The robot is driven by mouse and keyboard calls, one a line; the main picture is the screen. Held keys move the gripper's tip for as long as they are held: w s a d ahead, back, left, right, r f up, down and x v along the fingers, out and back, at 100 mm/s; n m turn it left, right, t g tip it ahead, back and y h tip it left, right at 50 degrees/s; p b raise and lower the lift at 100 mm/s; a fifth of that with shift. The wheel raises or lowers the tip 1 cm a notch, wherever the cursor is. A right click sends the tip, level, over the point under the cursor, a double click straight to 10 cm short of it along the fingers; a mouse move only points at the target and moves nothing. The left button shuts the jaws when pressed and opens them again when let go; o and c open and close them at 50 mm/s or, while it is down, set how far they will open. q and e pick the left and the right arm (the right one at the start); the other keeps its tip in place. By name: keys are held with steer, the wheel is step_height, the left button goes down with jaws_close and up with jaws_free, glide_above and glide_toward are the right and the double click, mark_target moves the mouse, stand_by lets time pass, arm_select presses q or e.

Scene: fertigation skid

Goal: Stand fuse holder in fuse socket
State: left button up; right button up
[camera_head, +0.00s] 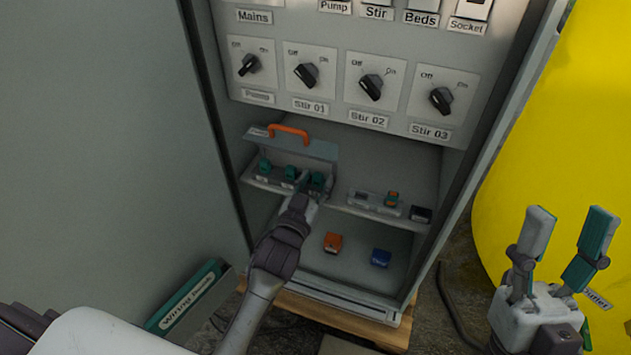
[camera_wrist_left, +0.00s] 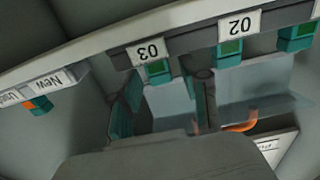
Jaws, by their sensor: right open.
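Three teal fuse holders stand in a row of labelled sockets on the cabinet shelf, the left one (camera_head: 264,166), the middle one (camera_head: 290,172) and the right one (camera_head: 317,180). In the left wrist view, which is upside down, the holder over label 03 (camera_wrist_left: 158,70) lies between the fingers of my left gripper (camera_wrist_left: 162,88), with gaps at both sides. That gripper (camera_head: 312,186) reaches in at the right end of the row and partly hides it. An orange-and-teal piece (camera_head: 391,199) sits in a small rack to the right. My right gripper (camera_head: 571,222) is open and empty outside the cabinet.
A raised clear cover with an orange handle (camera_head: 288,131) stands behind the row. A dark block (camera_head: 421,214) is at the shelf's right end. An orange block (camera_head: 333,242) and a blue block (camera_head: 381,258) lie below. A yellow tank (camera_head: 555,130) is at right.

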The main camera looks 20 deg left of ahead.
arm_select(q)
steer(key=shift+s, duration=0.1)
steer(key=s, duration=1.2)
steer(key=shift+a, duration=0.2)
steer(key=shift+w, duration=0.1)
